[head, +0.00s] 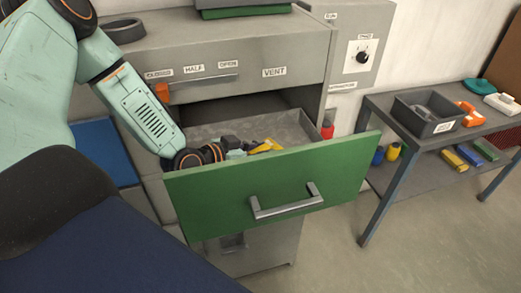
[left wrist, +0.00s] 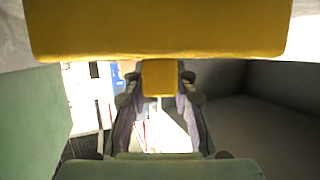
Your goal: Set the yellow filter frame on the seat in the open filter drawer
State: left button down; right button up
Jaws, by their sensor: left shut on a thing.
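The filter drawer stands open, with a green front (head: 270,185) and a grey inside (head: 285,125). My left gripper (head: 250,150) reaches into the drawer behind the front panel. It is shut on the yellow filter frame (head: 268,145), of which only a small part shows in the head view. In the left wrist view the yellow frame (left wrist: 160,28) spans the top, and its tab (left wrist: 158,78) sits between the gripper's fingers (left wrist: 158,100). The seat is hidden. I cannot tell whether the frame touches the drawer floor. My right gripper is not in view.
The grey cabinet (head: 240,55) has a vent slider with an orange knob (head: 162,91) above the drawer. A red object (head: 327,130) stands by the drawer's right side. A side table (head: 375,105) at right bears a dark bin (head: 425,125). Floor between is clear.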

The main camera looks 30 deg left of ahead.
pick_arm(q)
jog(key=shift+s+f, duration=0.1)
jog(key=shift+s, duration=0.05)
jog(key=shift+w+a+f+b, duration=0.2)
jog(key=shift+w+f+b, duration=0.1)
jog(key=shift+f, duration=0.15)
jog(key=c, duration=1.5)
grip_release()
jog(key=o, duration=0.4)
jog(key=shift+s+d+r, duration=0.2)
jog(key=shift+s, duration=0.05)
jog(key=shift+o, duration=0.4)
jog(key=shift+a, duration=0.1)
